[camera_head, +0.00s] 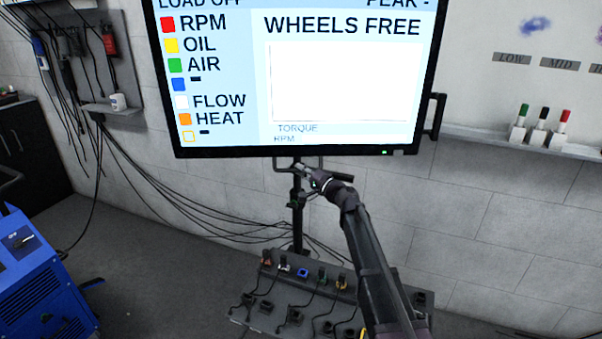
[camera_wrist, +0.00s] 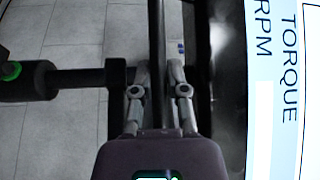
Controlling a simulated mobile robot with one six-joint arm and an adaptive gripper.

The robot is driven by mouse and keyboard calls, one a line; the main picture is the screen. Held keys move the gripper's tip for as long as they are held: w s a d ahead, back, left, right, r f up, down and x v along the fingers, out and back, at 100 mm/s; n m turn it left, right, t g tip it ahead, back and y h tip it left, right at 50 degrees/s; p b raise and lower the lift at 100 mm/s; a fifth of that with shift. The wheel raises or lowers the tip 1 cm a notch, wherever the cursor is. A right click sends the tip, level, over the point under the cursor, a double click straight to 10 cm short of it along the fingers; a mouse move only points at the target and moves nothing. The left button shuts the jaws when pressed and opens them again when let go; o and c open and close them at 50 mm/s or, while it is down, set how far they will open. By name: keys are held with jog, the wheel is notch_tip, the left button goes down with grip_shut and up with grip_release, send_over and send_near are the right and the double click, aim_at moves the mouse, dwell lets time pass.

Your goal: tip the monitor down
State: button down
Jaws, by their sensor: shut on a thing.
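The monitor (camera_head: 345,85) is a wide black-framed screen at the top of the head view, its upper edge cut off. It faces me, showing coloured labels and the words WHEELS FREE. A dark bar handle (camera_head: 279,169) hangs under its lower edge. My gripper (camera_head: 303,171) is at this handle, just below the monitor. In the wrist view my gripper (camera_wrist: 160,78) is shut on a dark bar (camera_wrist: 157,30) running between its fingers, and the screen (camera_wrist: 278,95) fills the right side. The exact finger contact is partly hidden.
A dark stand post (camera_head: 298,215) rises from a grey panel (camera_head: 250,313) with several plugs and cables. A blue machine (camera_head: 40,285) stands at lower left. Several markers (camera_head: 542,128) stand on a ledge at right. Cables hang on the left wall. A side handle (camera_head: 437,115) juts from the monitor.

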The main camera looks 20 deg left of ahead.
jog(key=w, duration=0.1)
jog(key=w+a, duration=0.1)
jog(key=w, duration=0.2)
jog(key=shift+w+a, duration=0.25)
jog(key=shift+a, duration=0.05)
jog(key=c, duration=0.6)
grip_release()
jog(key=shift+c, duration=0.2)
jog(key=shift+s+d, duration=0.1)
jog(key=shift+s, duration=0.05)
jog(key=s, duration=0.2)
jog(key=s+d, duration=0.2)
jog(key=s, duration=0.1)
jog(key=shift+s, duration=0.35)
jog(key=s+d+f+n+g+h+p, duration=0.2)
jog(key=s+d+h+p, duration=0.1)
jog(key=s+d, duration=0.4)
jog(key=s+d+f+n+g+h+p, duration=0.2)
jog(key=s+d, duration=0.5)
jog(key=d, duration=0.6)
jog(key=shift+s+d+f+h+p, duration=0.15)
jog(key=shift+d+f+h+p, duration=0.1)
jog(key=shift+f+h+p, duration=0.35)
